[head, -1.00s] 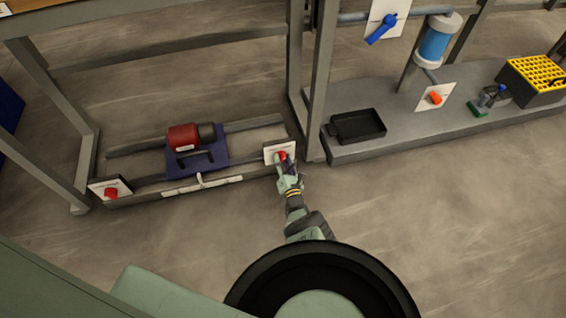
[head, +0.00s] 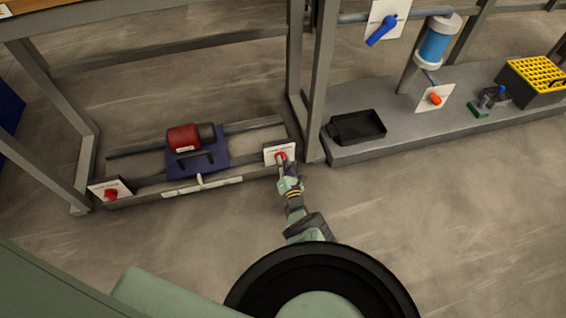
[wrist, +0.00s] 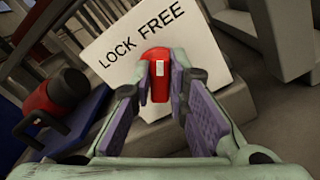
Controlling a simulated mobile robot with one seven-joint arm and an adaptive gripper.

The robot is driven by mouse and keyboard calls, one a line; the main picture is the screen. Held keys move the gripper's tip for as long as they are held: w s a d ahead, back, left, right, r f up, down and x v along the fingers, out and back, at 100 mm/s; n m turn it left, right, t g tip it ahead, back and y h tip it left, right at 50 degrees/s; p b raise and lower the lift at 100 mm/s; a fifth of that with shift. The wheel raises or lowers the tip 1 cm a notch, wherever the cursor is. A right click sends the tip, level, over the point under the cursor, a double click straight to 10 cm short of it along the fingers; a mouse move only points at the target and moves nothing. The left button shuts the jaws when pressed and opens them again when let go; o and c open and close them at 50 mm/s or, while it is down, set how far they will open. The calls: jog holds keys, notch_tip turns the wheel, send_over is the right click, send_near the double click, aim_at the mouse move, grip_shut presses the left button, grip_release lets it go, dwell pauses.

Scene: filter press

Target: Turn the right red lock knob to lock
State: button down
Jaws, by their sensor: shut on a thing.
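The right red lock knob (head: 282,156) sits on a white plate (head: 270,156) at the right end of the low rail. In the wrist view the red knob (wrist: 158,72) stands between my fingertips, with a white mark along its face. The plate (wrist: 190,42) reads "LOCK FREE", and the knob is below the word "FREE" side of the lettering. My gripper (head: 287,168) is shut on the knob, its purple pads (wrist: 160,85) on both sides of it. The plate is tilted in the wrist view.
The left red knob (head: 111,194) is on its own plate at the rail's left end. A red and black motor (head: 190,137) on a blue base (head: 197,161) stands between. A grey post rises right of the knob; open floor lies in front.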

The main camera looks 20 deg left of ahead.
jog(key=shift+n, duration=0.3)
jog(key=n, duration=1.3)
jog(key=shift+s+a, duration=0.2)
jog(key=shift+a, duration=0.05)
jog(key=shift+n, duration=0.3)
jog(key=c, duration=1.6)
grip_release()
jog(key=shift+o, duration=0.2)
